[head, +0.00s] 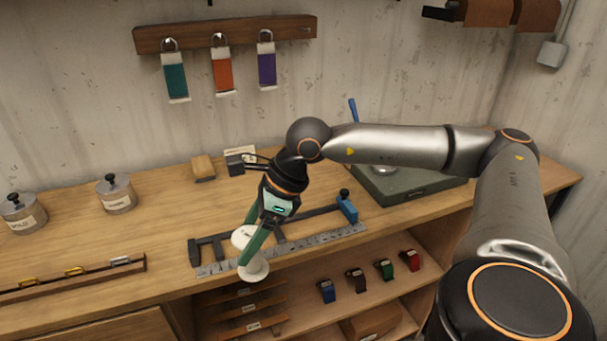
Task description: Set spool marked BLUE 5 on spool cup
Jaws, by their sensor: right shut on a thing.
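My right gripper (256,243) reaches down over the front of the workbench, its long green fingers shut on a white spool-shaped thing. This white thing (254,268) has a round disc at its upper end and another at its lower end; the fingers cover much of its middle. I can read no marking on it and see no blue thread. It is over the bench's front edge, at the left part of a grey ruler strip. I cannot tell whether it touches the bench. I cannot make out a separate spool cup. My left gripper is not in view.
A blue-ended clamp bar (347,208) and the ruler strip (325,243) lie beside the gripper. Small coloured items, including a blue one (326,291), stand on the shelf below. Two lidded jars (117,197) (22,214) stand left. Bench space between jars and gripper is clear.

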